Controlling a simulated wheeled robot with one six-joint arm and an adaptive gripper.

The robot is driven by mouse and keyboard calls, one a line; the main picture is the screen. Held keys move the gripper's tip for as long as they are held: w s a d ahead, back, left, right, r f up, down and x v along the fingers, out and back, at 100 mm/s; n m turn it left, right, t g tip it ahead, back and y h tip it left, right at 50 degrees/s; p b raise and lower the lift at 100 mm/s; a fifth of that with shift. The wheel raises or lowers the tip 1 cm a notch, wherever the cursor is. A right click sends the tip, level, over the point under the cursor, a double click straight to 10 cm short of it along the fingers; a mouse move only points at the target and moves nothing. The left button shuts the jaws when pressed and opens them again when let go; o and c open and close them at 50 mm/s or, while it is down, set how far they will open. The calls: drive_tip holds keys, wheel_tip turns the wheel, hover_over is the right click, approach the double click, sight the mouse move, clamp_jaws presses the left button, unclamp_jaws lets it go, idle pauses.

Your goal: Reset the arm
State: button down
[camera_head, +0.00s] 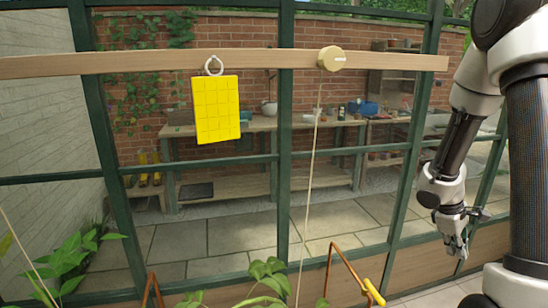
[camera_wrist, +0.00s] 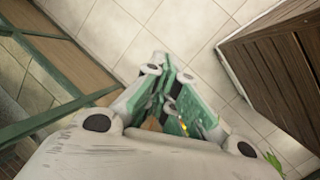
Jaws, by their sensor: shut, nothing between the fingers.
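My arm hangs down at the right of the head view, with my gripper (camera_head: 456,250) at its lower end, pointing downward in front of the green-framed glass wall. In the wrist view my gripper (camera_wrist: 168,68) has its fingers closed together with nothing between them. Pale floor tiles (camera_wrist: 175,25) lie below the gripper. The gripper is apart from the things around it.
A wooden rail (camera_head: 130,62) crosses the head view, holding a yellow card (camera_head: 215,109) on a ring and a round wooden knob (camera_head: 331,58) with a cord. Leafy plants (camera_head: 70,265) stand low. A brown slatted wooden box (camera_wrist: 285,75) is at right in the wrist view.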

drive_tip(key=s+a+r+m+t+y, duration=0.1)
drive_tip(key=s+a+r, duration=0.3)
drive_tip(key=r, duration=0.4)
drive_tip(key=s+a+r+m+t+y, duration=0.2)
drive_tip(key=s+a+r+m, duration=0.1)
drive_tip(key=s+a+r, duration=0.2)
drive_tip(key=s+a+r+m+t+y, duration=0.1)
drive_tip(key=s+a+r, duration=0.4)
drive_tip(key=r, duration=0.5)
drive_tip(key=s+m+t, duration=0.1)
drive_tip(key=s+m, duration=0.1)
drive_tip(key=shift+s+a+r, duration=0.25)
drive_tip(key=shift+s+r, duration=0.1)
drive_tip(key=shift+r, duration=0.05)
